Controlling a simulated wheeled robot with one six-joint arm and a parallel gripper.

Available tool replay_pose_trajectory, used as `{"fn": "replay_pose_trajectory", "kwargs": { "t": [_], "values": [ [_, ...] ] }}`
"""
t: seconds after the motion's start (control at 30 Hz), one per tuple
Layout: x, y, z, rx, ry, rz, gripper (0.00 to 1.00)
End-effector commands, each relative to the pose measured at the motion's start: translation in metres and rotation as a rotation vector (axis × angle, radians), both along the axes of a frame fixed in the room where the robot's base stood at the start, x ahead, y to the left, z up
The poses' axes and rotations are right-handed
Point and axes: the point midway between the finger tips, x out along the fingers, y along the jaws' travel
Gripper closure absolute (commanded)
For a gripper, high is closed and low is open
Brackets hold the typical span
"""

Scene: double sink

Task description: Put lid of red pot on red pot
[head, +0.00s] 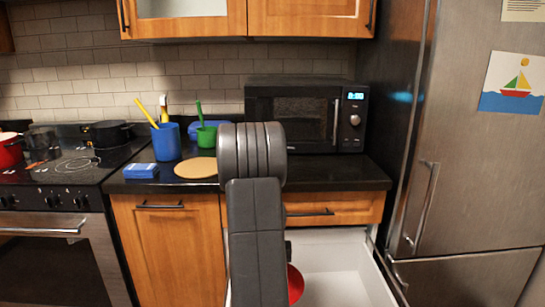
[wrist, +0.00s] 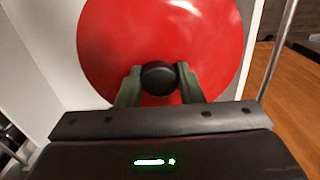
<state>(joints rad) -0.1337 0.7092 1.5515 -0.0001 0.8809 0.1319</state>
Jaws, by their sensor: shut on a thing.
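The red lid (wrist: 165,35) fills the top of the wrist view, with its round black knob (wrist: 158,76) towards me. My gripper (wrist: 158,80) has its two fingers closed on either side of the knob. In the head view, a part of the red lid (head: 295,284) shows inside the open white drawer; my arm hides the rest of it and my gripper. The red pot (head: 9,152) stands on the stove at the far left edge, partly cut off by the frame.
The open drawer (head: 335,262) has white walls around the lid. The dark counter (head: 335,175) holds a microwave (head: 305,115), a blue cup (head: 166,142), a green cup (head: 206,137), a round board (head: 196,168) and a blue box (head: 141,171). Dark pots (head: 109,133) share the stove.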

Motion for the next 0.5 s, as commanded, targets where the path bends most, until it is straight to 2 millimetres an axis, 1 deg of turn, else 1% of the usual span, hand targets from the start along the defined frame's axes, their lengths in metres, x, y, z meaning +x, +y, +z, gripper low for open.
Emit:
{"fn": "replay_pose_trajectory", "kwargs": {
  "t": [0.03,0.5],
  "values": [
    [-0.001,0.0,0.01,0.0,0.001,0.0,0.98],
    [-0.01,0.0,0.052,0.0,0.002,-0.001,0.98]
  ]
}}
